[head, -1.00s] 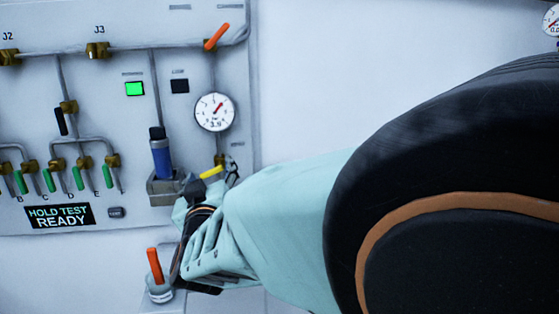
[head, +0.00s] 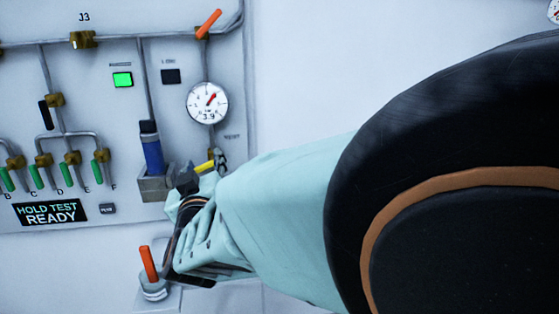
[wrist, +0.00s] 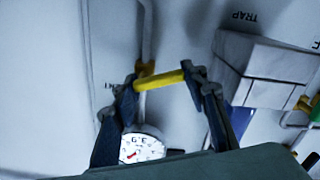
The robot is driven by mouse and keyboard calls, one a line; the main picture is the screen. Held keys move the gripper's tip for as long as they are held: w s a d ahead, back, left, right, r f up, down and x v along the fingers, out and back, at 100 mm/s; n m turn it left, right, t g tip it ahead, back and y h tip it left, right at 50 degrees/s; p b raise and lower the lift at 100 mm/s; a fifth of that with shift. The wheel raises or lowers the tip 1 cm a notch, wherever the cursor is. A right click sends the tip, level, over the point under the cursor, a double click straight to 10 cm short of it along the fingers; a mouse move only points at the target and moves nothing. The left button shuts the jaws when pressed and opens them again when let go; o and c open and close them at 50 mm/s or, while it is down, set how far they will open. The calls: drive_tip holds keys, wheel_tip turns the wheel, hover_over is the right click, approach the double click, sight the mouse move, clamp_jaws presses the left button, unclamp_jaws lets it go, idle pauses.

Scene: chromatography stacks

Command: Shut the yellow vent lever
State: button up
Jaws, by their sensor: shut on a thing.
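The yellow vent lever (head: 204,167) is on the pipe below the round gauge, at the lower right of the panel. In the wrist view the yellow lever (wrist: 160,80) lies crosswise over the pipe, spanning between my two fingertips. My gripper (head: 202,173) is shut on the lever, with a finger at each end of it in the wrist view (wrist: 160,81). Part of the lever's mount is hidden by my gripper in the head view.
The gauge (head: 208,104) reads about 3.9. A blue-bodied cylinder (head: 153,156) in a grey holder stands close left of my gripper. An orange-handled part (head: 149,263) is below. A display (head: 51,212) reads HOLD TEST READY. Bare wall lies right of the panel.

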drive_tip(key=m, duration=0.1)
drive_tip(key=m+b, duration=0.1)
drive_tip(key=m, duration=0.1)
drive_tip(key=shift+d+r+m, duration=0.1)
drive_tip(key=shift+r+m, duration=0.15)
drive_tip(key=shift+m, duration=0.05)
drive_tip(key=shift+c, duration=0.3)
drive_tip(key=shift+r+m+b, duration=0.15)
drive_tip(key=shift+m+b, duration=0.2)
drive_tip(key=shift+m, duration=0.15)
drive_tip(key=o, duration=1.2)
